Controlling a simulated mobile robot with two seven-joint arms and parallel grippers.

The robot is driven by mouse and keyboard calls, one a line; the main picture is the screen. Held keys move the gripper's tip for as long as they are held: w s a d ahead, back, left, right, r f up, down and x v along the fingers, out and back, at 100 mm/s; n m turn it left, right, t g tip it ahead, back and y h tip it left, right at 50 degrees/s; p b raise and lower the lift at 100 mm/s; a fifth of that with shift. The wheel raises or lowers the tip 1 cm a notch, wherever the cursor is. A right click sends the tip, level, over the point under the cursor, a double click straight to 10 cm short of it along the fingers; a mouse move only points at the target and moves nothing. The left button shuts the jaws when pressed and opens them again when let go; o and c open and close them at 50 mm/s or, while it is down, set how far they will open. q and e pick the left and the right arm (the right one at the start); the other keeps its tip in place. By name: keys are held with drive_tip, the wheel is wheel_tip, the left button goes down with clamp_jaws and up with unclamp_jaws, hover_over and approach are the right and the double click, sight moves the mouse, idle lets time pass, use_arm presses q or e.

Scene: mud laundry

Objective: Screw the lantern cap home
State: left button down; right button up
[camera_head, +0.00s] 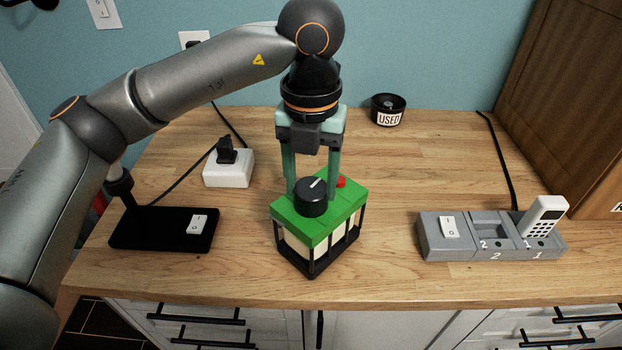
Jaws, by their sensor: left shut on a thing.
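The lantern (282,222) stands upright on the wooden worktop, with a green top, cream sides and a dark frame. Its round black cap (311,204) carries a white line mark and sits on the green top. My left gripper (312,188) points straight down from above, its two teal fingers on either side of the cap, and it is shut on the cap. The fingertips are partly hidden by the cap, and I cannot tell how far the cap is threaded. A small red part (341,181) shows on the green top behind the cap. My right gripper is not in view.
A grey dock (436,248) with a switch and a white handset (546,215) stands at the right. A black switch base (150,240) and a white socket block (228,178) are at the left. A black "USED" pot (388,109) stands at the back.

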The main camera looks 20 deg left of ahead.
use_arm(q)
drive_tip(key=shift+f, duration=0.1)
drive_tip(key=shift+f+m, duration=0.1)
drive_tip(key=shift+m, duration=0.4)
drive_tip(key=shift+m+b, duration=0.45)
drive_tip(key=shift+m, duration=0.55)
drive_tip(key=shift+m, duration=0.8)
drive_tip(key=shift+s+m+b, duration=0.1)
drive_tip(key=shift+m+b, duration=0.25)
drive_tip(key=shift+m, duration=0.35)
drive_tip(key=shift+f+m+b, duration=0.1)
drive_tip(key=shift+m+b, duration=0.2)
drive_tip(key=shift+m, duration=1.2)
